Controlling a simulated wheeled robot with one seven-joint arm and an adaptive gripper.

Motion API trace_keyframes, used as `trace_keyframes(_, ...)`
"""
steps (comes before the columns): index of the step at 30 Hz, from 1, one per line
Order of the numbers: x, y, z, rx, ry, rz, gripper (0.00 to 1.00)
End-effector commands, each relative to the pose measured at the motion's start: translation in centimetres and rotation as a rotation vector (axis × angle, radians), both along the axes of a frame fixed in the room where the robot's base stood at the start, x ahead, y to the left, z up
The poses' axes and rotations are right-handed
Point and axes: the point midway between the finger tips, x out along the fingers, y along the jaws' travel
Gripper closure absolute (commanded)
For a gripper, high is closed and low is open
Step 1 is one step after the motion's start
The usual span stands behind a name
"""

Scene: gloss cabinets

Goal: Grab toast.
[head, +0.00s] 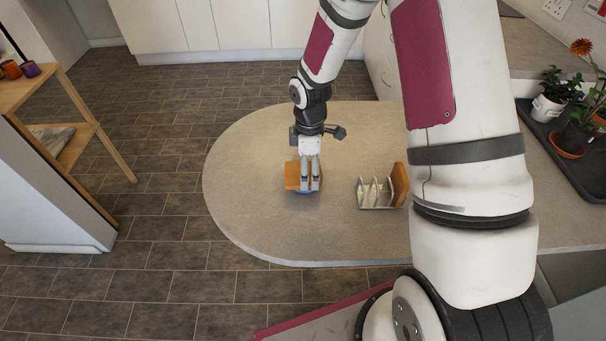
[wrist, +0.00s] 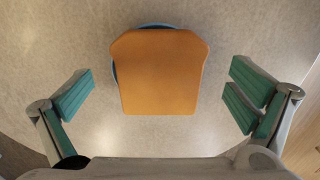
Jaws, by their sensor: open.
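A slice of toast (wrist: 160,72), orange-brown with a flat face, shows in the middle of the wrist view. It lies over a blue round dish (wrist: 150,26), whose rim shows at its top and left edges. In the head view the toast (head: 291,176) is on the rounded counter, partly hidden by my gripper (head: 310,186). My gripper points down over the toast. In the wrist view its two green-padded fingers (wrist: 160,97) are spread wide on either side of the toast, touching nothing. Whether the toast touches the dish all round I cannot tell.
A toast rack (head: 376,193) with a brown slice (head: 400,183) at its right end stands to the right on the counter (head: 245,215). Potted plants (head: 548,108) stand on a dark tray at the far right. A wooden shelf (head: 75,150) is at the left. The counter's left part is clear.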

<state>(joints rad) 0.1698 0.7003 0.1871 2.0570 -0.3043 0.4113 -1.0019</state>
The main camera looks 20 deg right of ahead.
Motion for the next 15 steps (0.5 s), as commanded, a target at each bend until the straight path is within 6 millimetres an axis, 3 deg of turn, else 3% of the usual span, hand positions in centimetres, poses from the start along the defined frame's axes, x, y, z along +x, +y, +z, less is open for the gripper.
trace_keyframes(3,0.02,-0.01,-1.09,0.000,0.000,0.000,0.00)
trace_keyframes(11,0.06,-0.03,-1.28,-0.001,-0.002,0.000,0.00)
trace_keyframes(15,0.06,-0.02,-1.27,-0.001,-0.002,0.000,0.29)
